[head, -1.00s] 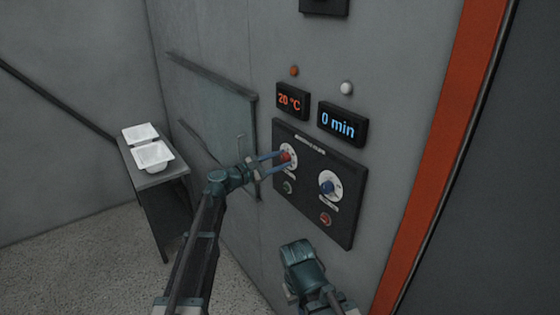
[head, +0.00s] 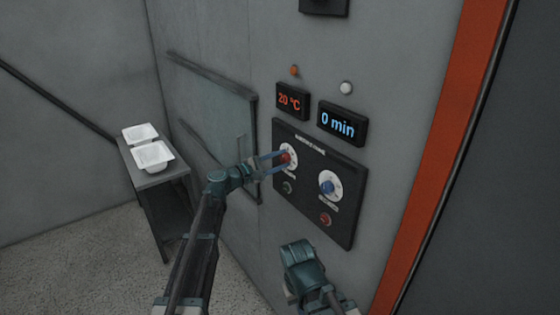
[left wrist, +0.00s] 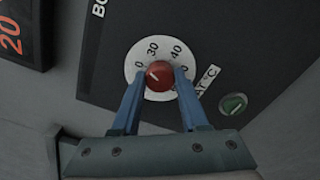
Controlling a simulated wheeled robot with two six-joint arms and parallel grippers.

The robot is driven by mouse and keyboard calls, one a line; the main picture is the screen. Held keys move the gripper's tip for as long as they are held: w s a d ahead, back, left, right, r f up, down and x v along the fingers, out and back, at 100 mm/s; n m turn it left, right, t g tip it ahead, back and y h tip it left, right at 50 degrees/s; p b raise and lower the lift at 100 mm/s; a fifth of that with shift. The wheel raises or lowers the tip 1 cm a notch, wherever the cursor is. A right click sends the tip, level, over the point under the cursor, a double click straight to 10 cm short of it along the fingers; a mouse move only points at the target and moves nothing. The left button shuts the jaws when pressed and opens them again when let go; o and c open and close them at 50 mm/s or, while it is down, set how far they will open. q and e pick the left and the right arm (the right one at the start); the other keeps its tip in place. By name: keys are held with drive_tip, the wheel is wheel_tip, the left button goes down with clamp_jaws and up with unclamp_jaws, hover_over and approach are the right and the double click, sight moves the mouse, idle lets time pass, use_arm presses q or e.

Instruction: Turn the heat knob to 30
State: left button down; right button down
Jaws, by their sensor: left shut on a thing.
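The red heat knob (head: 286,158) sits on a white dial at the upper left of the black control panel (head: 309,215). My left gripper (head: 285,158) is shut on the heat knob, one blue finger on each side. The left wrist view shows the knob (left wrist: 159,76) between the fingertips, with a short pale mark on its face. Dial numbers 30 and 40 are readable there; others are partly covered. The temperature display (head: 291,101) reads 20 °C. My right arm's teal end (head: 302,264) is below the panel; its fingers cannot be made out.
A blue knob (head: 327,187) is right of the heat knob. A green button (head: 288,187) and a red button (head: 326,219) are below the knobs. A display (head: 341,123) reads 0 min. White tubs (head: 153,156) stand on a table at left.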

use_arm(q)
drive_tip(key=m, duration=0.5)
drive_tip(key=shift+m, duration=0.4)
drive_tip(key=shift+s, duration=0.1)
idle(0.3)
drive_tip(key=shift+c, duration=2.1)
unclamp_jaws()
drive_tip(key=v, duration=1.3)
drive_tip(key=shift+s+a, duration=0.2)
drive_tip(key=shift+a, duration=0.1)
